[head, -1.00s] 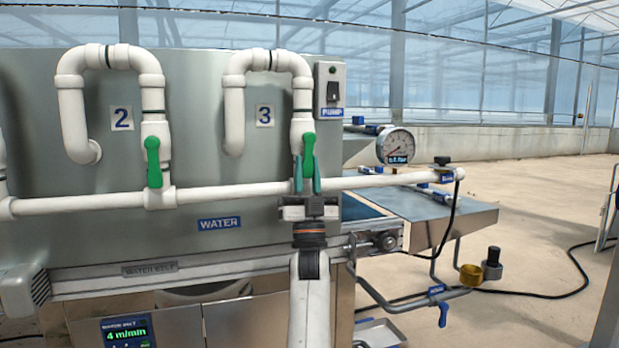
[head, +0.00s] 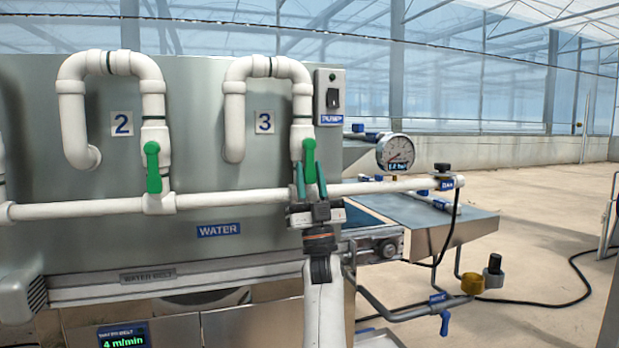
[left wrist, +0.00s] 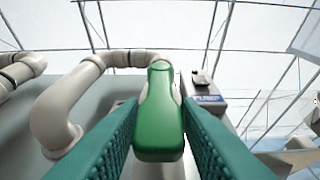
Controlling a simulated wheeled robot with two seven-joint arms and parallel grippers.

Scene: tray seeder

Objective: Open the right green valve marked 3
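The green valve handle (head: 309,160) under the number 3 label (head: 264,122) hangs straight down, in line with its white vertical pipe. My left gripper (head: 311,180) comes up from below, with one teal finger on each side of the handle's lower part. In the left wrist view the green handle (left wrist: 159,115) stands between the two ribbed fingers (left wrist: 160,105). The fingers are apart, with narrow gaps to the handle; I cannot tell whether one touches it. My right gripper is not in view.
Another green handle (head: 152,167) hangs down under the number 2 label (head: 122,123). A white horizontal pipe (head: 240,197) runs behind my gripper. A pump switch box (head: 331,97) and a pressure gauge (head: 396,152) are to the right. The floor at right is mostly free.

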